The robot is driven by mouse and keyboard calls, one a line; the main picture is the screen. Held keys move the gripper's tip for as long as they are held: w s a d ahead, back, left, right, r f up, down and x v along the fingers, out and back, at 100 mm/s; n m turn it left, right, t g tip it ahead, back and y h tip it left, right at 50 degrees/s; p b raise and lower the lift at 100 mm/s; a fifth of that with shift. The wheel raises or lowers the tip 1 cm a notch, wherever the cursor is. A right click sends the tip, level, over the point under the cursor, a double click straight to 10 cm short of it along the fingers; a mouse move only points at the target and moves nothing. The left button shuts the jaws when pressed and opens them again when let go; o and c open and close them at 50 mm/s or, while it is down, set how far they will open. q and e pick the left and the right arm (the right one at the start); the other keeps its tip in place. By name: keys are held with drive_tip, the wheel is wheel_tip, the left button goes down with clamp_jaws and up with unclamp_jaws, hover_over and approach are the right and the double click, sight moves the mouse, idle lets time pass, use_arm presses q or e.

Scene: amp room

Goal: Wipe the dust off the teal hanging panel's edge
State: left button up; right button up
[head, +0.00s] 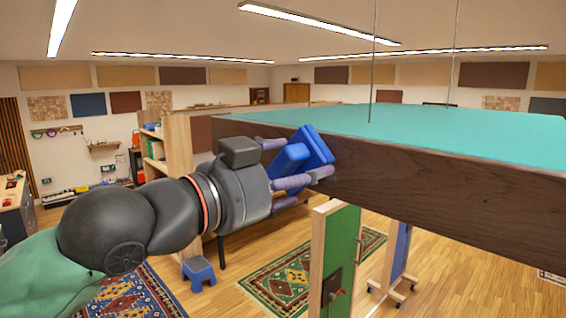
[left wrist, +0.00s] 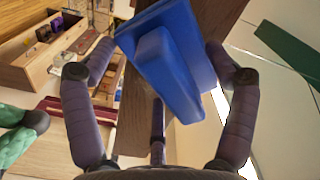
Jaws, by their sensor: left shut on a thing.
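The teal hanging panel (head: 440,127) hangs on thin wires at the right of the head view. Its dark brown wooden edge (head: 440,195) faces me and also shows behind the blue tool in the left wrist view (left wrist: 133,118). My left gripper (head: 298,162) is shut on a blue wiping block (head: 312,146), which has a flat plate and a raised grip (left wrist: 165,75). The block is at the edge's left part; I cannot tell whether it touches. I cannot make out dust clearly. My right gripper is not in view.
A green board on a wooden frame (head: 341,255) stands below the panel, with a blue board (head: 402,250) beside it. A shelf (head: 176,145) and a small blue stool (head: 199,273) are behind my left arm. Floor with patterned rugs (head: 290,275) lies below.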

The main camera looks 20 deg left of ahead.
sight(349, 181)
use_arm(q)
drive_tip(key=shift+s+d, duration=0.35)
drive_tip(key=shift+d, duration=0.5)
drive_tip(key=shift+s+d, duration=0.3)
drive_tip(key=shift+d, duration=0.55)
drive_tip(key=shift+s+d+b, duration=0.35)
drive_tip(key=shift+d+b, duration=0.1)
drive_tip(key=shift+d, duration=0.35)
drive_tip(key=shift+s+d+b, duration=0.35)
drive_tip(key=shift+d+b, duration=0.05)
drive_tip(key=shift+d, duration=0.35)
drive_tip(key=shift+w+a+b, duration=0.1)
drive_tip(key=shift+w+a, duration=0.35)
drive_tip(key=shift+a, duration=0.6)
drive_tip(key=shift+w+a+b, duration=0.1)
drive_tip(key=shift+w+a, duration=0.3)
drive_tip(key=shift+a, duration=0.65)
drive_tip(key=shift+w+a+b, duration=0.1)
drive_tip(key=shift+w+a, duration=0.35)
drive_tip(key=shift+a, duration=0.6)
drive_tip(key=shift+w+a+f+b, duration=0.1)
drive_tip(key=shift+w+a+b, duration=0.15)
drive_tip(key=shift+a, duration=0.25)
drive_tip(key=shift+w+a+b, duration=0.2)
drive_tip(key=shift+a+b, duration=0.05)
drive_tip(key=shift+a, duration=0.25)
drive_tip(key=shift+w+a+b, duration=0.2)
drive_tip(key=shift+a+b, duration=0.25)
drive_tip(key=shift+a, duration=0.2)
